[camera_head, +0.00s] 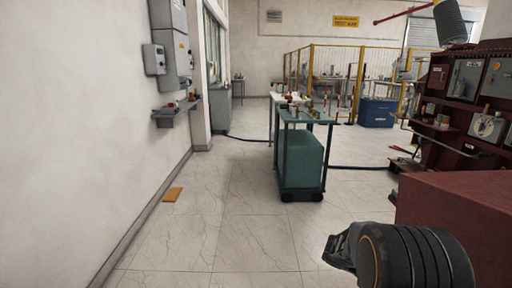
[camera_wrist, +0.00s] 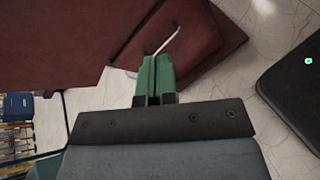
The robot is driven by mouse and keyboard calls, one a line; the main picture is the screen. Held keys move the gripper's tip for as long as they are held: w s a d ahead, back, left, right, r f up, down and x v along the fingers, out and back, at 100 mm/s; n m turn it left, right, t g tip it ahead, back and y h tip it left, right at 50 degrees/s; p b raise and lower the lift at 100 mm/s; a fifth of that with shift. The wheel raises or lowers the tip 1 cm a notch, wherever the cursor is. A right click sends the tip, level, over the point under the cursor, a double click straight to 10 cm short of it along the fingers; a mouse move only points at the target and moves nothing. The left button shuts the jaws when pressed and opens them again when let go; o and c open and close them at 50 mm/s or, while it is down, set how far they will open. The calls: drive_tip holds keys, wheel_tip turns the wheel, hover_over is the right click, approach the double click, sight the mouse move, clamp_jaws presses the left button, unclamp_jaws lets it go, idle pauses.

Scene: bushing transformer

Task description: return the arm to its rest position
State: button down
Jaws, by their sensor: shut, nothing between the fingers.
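My gripper (camera_wrist: 154,78) shows in the wrist view with its two green fingers pressed together and nothing between them. It points at dark red machine parts (camera_wrist: 185,45) beyond the fingertips, and a thin pale rod (camera_wrist: 167,41) lies past the tips. I cannot tell how far off these are. In the head view, a dark ribbed part of my arm (camera_head: 415,258) fills the lower right, beside a large dark red box (camera_head: 455,205). The gripper fingers are not clearly visible there.
A dark red transformer cabinet (camera_head: 455,148) stands at right. A green cart (camera_head: 301,160) with small items stands mid-floor. A wall shelf (camera_head: 176,112) and grey boxes (camera_head: 174,45) are at left. A yellow fence (camera_head: 330,60) and blue bin (camera_head: 377,112) are behind. The left floor is largely clear.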

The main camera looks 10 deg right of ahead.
drive_tip(key=s+a+r+m+t+y+p, duration=0.3)
drive_tip(key=a+r+y+p, duration=0.3)
drive_tip(key=a+r, duration=0.6)
drive_tip(key=s+a+r+m+t+y+p, duration=0.2)
drive_tip(key=a+r+m+t+y+p, duration=0.2)
drive_tip(key=a+r+p, duration=0.7)
wheel_tip(320, 180, up, 3)
drive_tip(key=shift+s+a+m+t+y, duration=0.3)
drive_tip(key=shift+s+a+m+y, duration=0.1)
drive_tip(key=shift+a+m+y, duration=0.55)
drive_tip(key=shift+d, duration=0.1)
